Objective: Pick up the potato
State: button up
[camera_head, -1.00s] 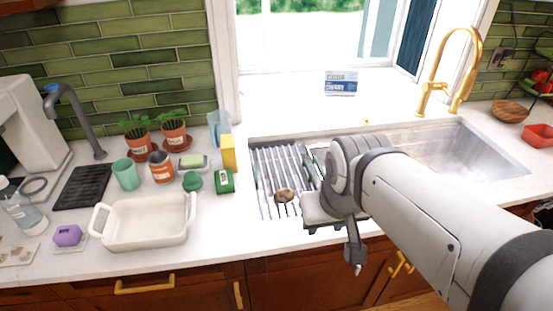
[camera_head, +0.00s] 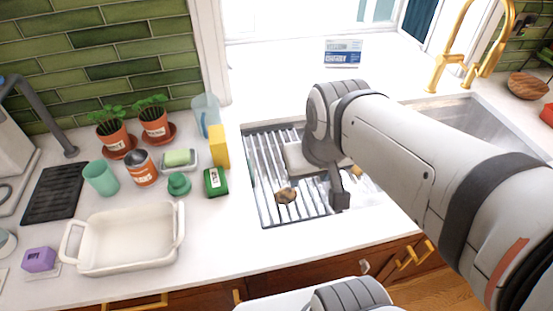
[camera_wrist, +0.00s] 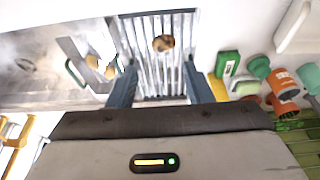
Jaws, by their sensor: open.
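The potato (camera_head: 286,195) is a small brown lump lying on the slatted metal drying rack (camera_head: 262,206) over the left part of the sink. In the wrist view the potato (camera_wrist: 163,43) shows ahead of my gripper (camera_wrist: 160,84), between the lines of its two fingers and apart from them. The fingers are spread open with nothing between them. In the head view my wrist is above the rack, to the right of the potato, and the fingers are hard to make out.
A white baking dish (camera_head: 76,256), a green box (camera_head: 216,182), a yellow sponge (camera_head: 219,147) and cups stand on the counter to the left. The sink basin (camera_head: 452,122) and gold faucet (camera_head: 470,45) are at the right.

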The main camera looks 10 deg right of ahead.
aim_at(286, 191)
jog(key=o, duration=0.9)
jog(key=w+f+n+g+b, duration=0.1)
jog(key=w+f+b, duration=0.2)
jog(key=w+f, duration=0.1)
jog(key=w+a+f+n+g+b, duration=0.1)
jog(key=w+f+b, duration=0.3)
jog(key=f, duration=0.3)
jog(key=w+f+n+g+b, duration=0.1)
jog(key=w+f+n+b, duration=0.1)
jog(key=w+f+b, duration=0.2)
jog(key=shift+w+a+f, duration=0.15)
jog(key=shift+w+f, duration=0.85)
jog(key=shift+f, duration=0.25)
jog(key=shift+w+d+f, duration=0.1)
jog(key=shift+f, duration=1.2)
jog(key=shift+w+d+f, duration=0.1)
jog(key=shift+d+f, duration=0.05)
jog(key=shift+f, duration=1.1)
jog(key=shift+w+d+f, duration=0.1)
jog(key=shift+f, duration=1.2)
